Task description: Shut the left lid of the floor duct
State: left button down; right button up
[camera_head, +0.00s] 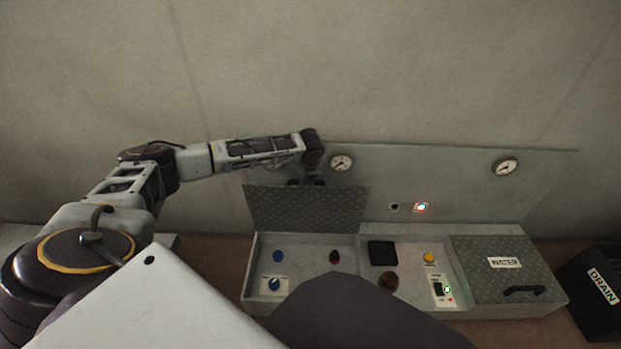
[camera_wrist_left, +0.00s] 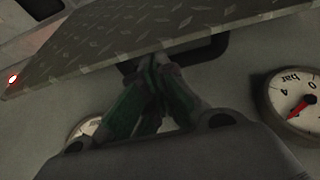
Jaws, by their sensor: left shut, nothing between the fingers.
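The floor duct (camera_head: 350,240) is a grey box low against the wall. Its left lid (camera_head: 305,208), a diamond-plate panel, stands upright, and the left compartment below it is open. My left gripper (camera_head: 306,182) is behind the top edge of this lid, partly hidden by it. In the left wrist view the fingers of the left gripper (camera_wrist_left: 158,75) are shut and empty, close to the back of the left lid (camera_wrist_left: 160,38); I cannot tell whether they touch it. The dark lid handle (camera_wrist_left: 185,52) shows behind the fingertips. My right gripper is not in view.
The right lid (camera_head: 490,268), labelled WATER, lies flat with a dark handle. The open compartments hold knobs, a black block (camera_head: 382,253) and a switch (camera_head: 439,290). Gauges (camera_head: 342,162) sit on the back panel. A black DRAIN box (camera_head: 595,295) stands at the right.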

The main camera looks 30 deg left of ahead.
pick_arm(q)
jog(key=shift+w+f, duration=0.1)
jog(key=shift+f, duration=0.15)
dwell(0.6)
